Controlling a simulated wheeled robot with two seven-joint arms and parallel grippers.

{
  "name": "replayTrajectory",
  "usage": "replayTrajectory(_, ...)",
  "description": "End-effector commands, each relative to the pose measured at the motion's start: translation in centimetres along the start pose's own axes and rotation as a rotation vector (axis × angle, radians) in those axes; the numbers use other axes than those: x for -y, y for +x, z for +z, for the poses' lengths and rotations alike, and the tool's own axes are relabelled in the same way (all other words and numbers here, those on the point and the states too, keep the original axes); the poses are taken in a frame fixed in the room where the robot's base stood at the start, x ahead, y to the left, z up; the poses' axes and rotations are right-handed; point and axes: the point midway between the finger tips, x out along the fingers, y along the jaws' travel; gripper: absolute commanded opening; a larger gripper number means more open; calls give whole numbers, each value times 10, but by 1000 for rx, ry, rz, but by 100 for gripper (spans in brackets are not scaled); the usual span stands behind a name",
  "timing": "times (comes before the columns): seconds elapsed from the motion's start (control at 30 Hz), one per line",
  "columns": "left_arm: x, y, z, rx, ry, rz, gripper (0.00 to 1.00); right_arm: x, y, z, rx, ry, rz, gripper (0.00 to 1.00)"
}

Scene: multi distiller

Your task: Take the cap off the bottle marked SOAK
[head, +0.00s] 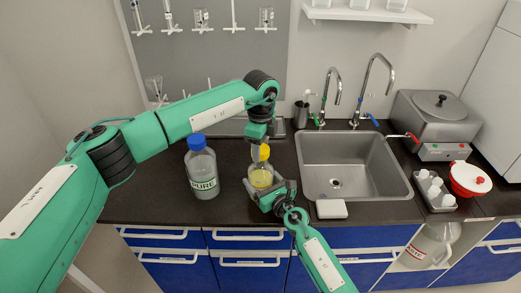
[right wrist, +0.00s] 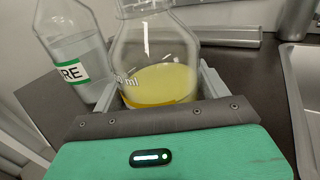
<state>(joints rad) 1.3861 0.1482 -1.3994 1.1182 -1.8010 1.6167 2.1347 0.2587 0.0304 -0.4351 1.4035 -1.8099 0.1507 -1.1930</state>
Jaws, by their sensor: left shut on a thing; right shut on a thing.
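A clear glass bottle (head: 261,177) with yellow liquid and a yellow cap (head: 263,153) stands on the dark counter, left of the sink. It also fills the middle of the right wrist view (right wrist: 158,60), where its cap is out of frame. No SOAK marking is readable on it. My left gripper (head: 259,143) comes down from above and is shut on the yellow cap; its fingertips are partly hidden. My right gripper (head: 268,188) is shut around the bottle's lower body from the front, one finger on each side. The cap appears to sit at the bottle's neck.
A blue-capped bottle marked PURE (head: 203,172) stands close on the left. The sink (head: 345,205) is on the right, with a white block (head: 331,209) at its front edge. A grey bath (head: 437,112), small-bottle rack (head: 436,205) and red-and-white container (head: 469,180) stand farther right.

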Motion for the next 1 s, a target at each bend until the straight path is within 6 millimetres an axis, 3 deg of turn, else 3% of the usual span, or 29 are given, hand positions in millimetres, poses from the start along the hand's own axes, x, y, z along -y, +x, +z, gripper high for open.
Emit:
replayTrajectory(0.43,0,-4,0,0,1,0,20,0,0,-1,-2,0,0,13)
replayTrajectory(0.77,0,-39,0,-1,0,-1,20,0,0,-1,-2,0,0,13)
replayTrajectory(1.0,0,-42,0,-1,0,1,20,0,0,-1,-2,1,0,13)
